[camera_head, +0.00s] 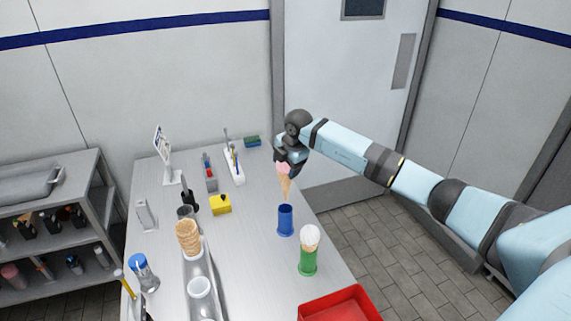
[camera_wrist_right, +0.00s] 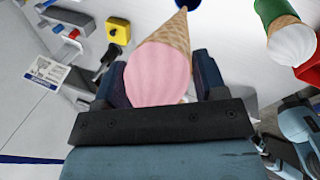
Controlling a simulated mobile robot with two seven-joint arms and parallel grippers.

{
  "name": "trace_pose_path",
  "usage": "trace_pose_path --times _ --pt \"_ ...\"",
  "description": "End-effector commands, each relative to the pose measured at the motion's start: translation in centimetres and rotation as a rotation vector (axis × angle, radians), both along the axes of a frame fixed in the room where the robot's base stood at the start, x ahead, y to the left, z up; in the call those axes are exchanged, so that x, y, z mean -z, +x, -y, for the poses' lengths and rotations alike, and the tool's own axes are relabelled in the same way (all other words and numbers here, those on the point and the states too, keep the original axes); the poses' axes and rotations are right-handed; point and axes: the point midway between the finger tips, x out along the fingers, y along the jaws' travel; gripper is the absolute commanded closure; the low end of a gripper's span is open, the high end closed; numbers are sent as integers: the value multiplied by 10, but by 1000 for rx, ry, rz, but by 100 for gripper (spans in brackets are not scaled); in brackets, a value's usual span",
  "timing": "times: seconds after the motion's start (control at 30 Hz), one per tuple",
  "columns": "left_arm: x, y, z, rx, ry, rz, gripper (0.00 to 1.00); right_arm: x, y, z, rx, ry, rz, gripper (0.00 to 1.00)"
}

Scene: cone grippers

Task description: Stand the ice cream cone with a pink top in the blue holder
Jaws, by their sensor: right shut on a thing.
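My right gripper (camera_head: 288,163) is shut on the pink-topped ice cream cone (camera_head: 284,184), holding it by its pink top with the wafer tip pointing down. The cone also fills the middle of the right wrist view (camera_wrist_right: 160,72), between the two fingers (camera_wrist_right: 160,85). The blue holder (camera_head: 286,222) stands upright on the table under the cone. In the head view the tip appears just above the holder's rim; whether it is inside cannot be told. My left gripper is not in view.
A green holder (camera_head: 308,264) with a white-topped cone (camera_head: 310,238) stands nearby, in front of the blue one. A red tray (camera_head: 340,304) lies at the front edge. A yellow block (camera_head: 221,205) and stacked wafer cones (camera_head: 188,238) are to the left.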

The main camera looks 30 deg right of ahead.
Motion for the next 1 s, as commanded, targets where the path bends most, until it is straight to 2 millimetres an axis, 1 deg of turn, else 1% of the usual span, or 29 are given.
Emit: trace_pose_path --times 0.07,0.27,1.0 --pt "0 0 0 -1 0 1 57 0 0 0 2 1 3 46" --pt "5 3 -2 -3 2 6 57 8 0 0 2 1 2 46" --pt "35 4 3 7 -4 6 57 66 0 0 1 1 2 46"
